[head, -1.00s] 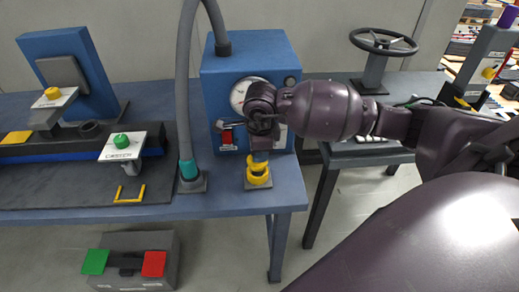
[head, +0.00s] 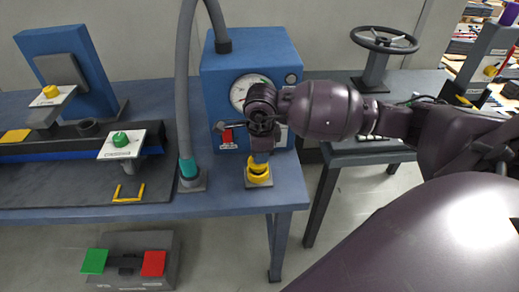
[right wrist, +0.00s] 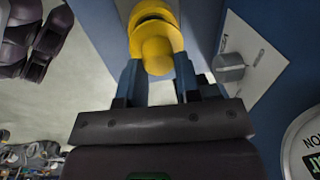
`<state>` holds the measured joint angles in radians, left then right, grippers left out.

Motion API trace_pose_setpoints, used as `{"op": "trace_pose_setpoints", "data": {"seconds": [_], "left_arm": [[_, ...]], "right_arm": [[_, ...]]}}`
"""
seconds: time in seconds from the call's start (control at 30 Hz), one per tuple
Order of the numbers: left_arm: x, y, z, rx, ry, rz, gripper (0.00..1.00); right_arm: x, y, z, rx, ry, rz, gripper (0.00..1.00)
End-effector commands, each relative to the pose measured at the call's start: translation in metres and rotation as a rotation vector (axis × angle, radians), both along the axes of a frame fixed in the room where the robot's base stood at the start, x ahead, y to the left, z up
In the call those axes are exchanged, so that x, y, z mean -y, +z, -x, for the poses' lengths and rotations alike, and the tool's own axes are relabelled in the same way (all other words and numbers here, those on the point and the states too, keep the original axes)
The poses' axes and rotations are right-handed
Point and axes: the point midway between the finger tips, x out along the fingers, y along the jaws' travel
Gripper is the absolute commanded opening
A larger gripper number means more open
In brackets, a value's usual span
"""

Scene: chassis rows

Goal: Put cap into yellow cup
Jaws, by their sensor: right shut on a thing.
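The yellow cup (head: 259,180) stands on a small grey base plate near the front edge of the blue bench. My right gripper (head: 260,156) points down right above it. In the right wrist view my right gripper (right wrist: 157,78) is shut on the yellow cap (right wrist: 157,53), which has a rounded end between the blue fingers. The cup (right wrist: 153,10) shows just beyond the cap, with a dark curve between them. Cap and cup overlap in both views, so I cannot tell whether the cap is inside the cup or just above it. My left gripper is out of view.
A blue box with a round gauge (head: 241,92) stands close behind the gripper. A grey hose with a teal end (head: 188,168) rises left of the cup. A green-knob plate (head: 121,141) and yellow handle (head: 129,194) are farther left. The bench edge is close in front.

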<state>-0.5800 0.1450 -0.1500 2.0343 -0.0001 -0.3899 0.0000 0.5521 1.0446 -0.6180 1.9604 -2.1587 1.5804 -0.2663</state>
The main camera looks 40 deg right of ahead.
Motion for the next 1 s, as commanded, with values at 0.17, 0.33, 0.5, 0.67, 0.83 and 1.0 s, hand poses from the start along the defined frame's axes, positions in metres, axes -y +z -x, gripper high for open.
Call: {"op": "trace_pose_setpoints", "data": {"seconds": [0.17,0.33,0.5,0.67,0.83,1.0], "left_arm": [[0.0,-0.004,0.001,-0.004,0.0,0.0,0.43],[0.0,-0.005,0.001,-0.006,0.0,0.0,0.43],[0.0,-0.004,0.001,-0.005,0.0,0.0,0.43],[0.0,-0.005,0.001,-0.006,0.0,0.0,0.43],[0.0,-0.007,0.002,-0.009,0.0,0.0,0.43],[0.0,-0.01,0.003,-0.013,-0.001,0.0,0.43]], "right_arm": [[0.0,-0.004,0.0,0.0,0.0,0.0,0.0],[0.0,-0.006,0.0,0.0,0.0,0.0,0.0],[0.0,-0.006,0.0,0.001,0.0,0.0,0.0],[0.0,-0.006,0.0,0.0,0.0,0.0,0.0],[0.0,-0.009,0.0,-0.002,0.0,-0.001,0.0],[0.0,-0.014,0.0,-0.005,0.0,-0.003,0.0]]}}
